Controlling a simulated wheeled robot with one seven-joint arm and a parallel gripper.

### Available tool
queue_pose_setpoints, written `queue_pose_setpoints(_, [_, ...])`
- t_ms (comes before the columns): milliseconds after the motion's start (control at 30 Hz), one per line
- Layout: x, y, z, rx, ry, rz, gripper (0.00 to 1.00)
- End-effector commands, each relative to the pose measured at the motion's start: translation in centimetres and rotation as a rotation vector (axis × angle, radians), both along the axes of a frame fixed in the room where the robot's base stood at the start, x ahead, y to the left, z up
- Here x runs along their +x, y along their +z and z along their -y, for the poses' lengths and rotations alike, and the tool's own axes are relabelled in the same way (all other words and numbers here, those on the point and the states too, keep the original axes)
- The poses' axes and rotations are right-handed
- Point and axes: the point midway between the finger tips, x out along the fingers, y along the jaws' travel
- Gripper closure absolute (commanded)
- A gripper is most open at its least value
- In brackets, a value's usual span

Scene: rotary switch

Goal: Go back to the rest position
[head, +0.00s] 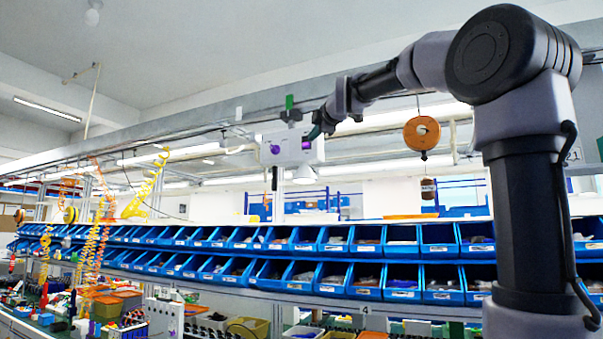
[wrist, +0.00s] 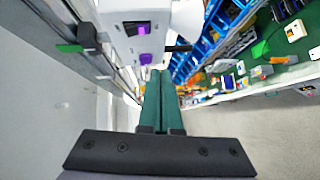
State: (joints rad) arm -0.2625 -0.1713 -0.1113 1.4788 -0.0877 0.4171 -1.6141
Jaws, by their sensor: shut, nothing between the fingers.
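A white box (head: 292,148) with a round purple knob (head: 275,149) on its left face and a purple part (head: 306,145) on its right face is in the middle of the head view. The white box also fills the top centre of the wrist view (wrist: 120,12), showing two purple parts. My gripper (head: 316,131) is at the box's upper right side in the head view, small and partly dark. In the wrist view my gripper (wrist: 160,74) has its two green fingers together with nothing between them. Whether the tips touch the box cannot be told.
Rows of blue bins (head: 340,240) run across behind. An orange reel (head: 422,133) hangs right of the box. A grey overhead rail (head: 200,125) passes behind it. A cluttered green-topped bench (wrist: 285,75) shows at the right of the wrist view, with bare floor (wrist: 270,130) below.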

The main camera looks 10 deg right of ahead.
Motion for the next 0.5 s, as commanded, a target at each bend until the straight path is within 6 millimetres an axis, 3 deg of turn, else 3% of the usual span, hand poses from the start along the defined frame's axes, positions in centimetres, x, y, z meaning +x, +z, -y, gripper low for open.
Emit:
queue_pose_setpoints(167, [0.0, 0.0, 0.0, 0.002, 0.000, -0.001, 1.00])
queue_pose_setpoints(267, [-0.6, -1.0, 0.4, 0.046, -0.008, -0.031, 1.00])
queue_pose_setpoints(367, [-2.5, -4.2, 1.3, 0.195, -0.036, -0.127, 1.00])
queue_pose_setpoints(500, [-7.7, -12.2, 2.8, 0.545, -0.143, -0.347, 1.00])
